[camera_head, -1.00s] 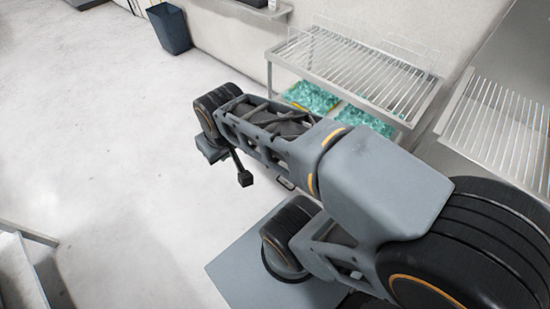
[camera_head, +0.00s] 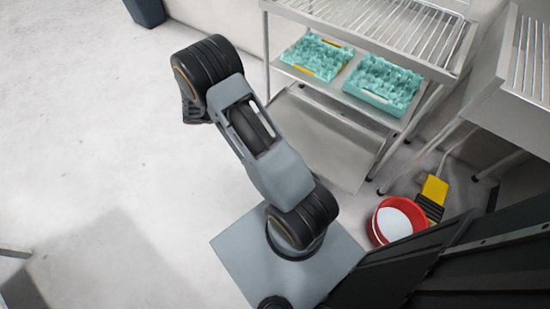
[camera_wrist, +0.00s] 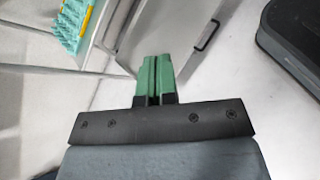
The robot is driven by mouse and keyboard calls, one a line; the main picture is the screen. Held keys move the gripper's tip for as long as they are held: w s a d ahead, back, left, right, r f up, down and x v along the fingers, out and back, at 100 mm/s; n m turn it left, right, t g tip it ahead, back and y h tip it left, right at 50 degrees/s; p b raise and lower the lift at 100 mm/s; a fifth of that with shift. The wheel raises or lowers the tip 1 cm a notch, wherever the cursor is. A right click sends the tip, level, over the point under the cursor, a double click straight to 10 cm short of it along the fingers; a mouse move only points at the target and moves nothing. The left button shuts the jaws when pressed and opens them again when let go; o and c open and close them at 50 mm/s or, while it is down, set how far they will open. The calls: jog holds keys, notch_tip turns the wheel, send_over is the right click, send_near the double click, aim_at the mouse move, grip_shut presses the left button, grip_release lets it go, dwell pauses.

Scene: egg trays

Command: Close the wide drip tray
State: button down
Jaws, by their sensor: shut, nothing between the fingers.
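The wide drip tray (camera_head: 325,150) looks like the flat grey panel low under the wire rack, reaching out past the rack's front legs. In the wrist view a grey panel (camera_wrist: 165,35) with a dark bar handle (camera_wrist: 208,35) lies just beyond my fingers and seems to be the same tray. My gripper (camera_wrist: 153,62) has green fingers that are shut together with nothing between them. I cannot tell whether the fingertips touch the panel's near edge. In the head view my gripper is hidden behind the arm.
Teal egg trays (camera_head: 385,82) sit on the shelf above the panel, under the wire rack (camera_head: 395,25). A red bucket (camera_head: 375,228) and a yellow object (camera_head: 434,190) stand at the right. A dark bin (camera_head: 146,10) is at the top left.

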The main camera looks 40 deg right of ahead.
notch_tip(320, 180, down, 40)
jog(key=s+d+n+t+h+b, duration=0.25)
jog(key=n+t+h+b, duration=0.45)
jog(key=n+b, duration=0.5)
jog(key=w+d+t+y+b, duration=0.1)
jog(key=w+d+b, duration=0.2)
jog(key=d, duration=1)
jog(key=shift+w+f, duration=0.25)
jog(key=shift+w, duration=0.3)
